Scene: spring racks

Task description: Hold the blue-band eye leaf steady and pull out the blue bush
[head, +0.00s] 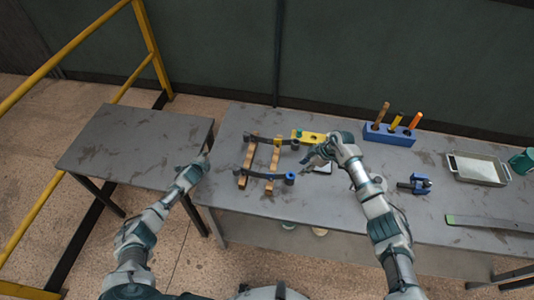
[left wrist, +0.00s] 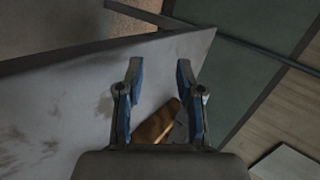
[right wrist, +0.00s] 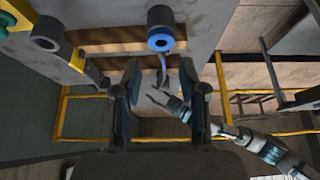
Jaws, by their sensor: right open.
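The near leaf spring (head: 262,176) is a dark curved bar lying across two wooden rails. The blue bush (head: 290,178) sits at its right eye; in the right wrist view it shows as a dark cylinder with a bright blue ring (right wrist: 160,42). My right gripper (head: 308,160) is open and empty above and behind that eye; in the right wrist view its fingers (right wrist: 160,68) are apart below the bush in the picture. My left gripper (head: 203,163) is off the table's left side, left of the leaf; its fingers (left wrist: 159,65) are open and empty.
A second leaf (head: 268,140) with a yellow band lies farther back, beside a yellow block (head: 308,136). A blue tool holder (head: 388,134), a blue-black clamp-like part (head: 414,184) and a metal tray (head: 476,169) stand to the right. A bare side table (head: 130,145) is at left.

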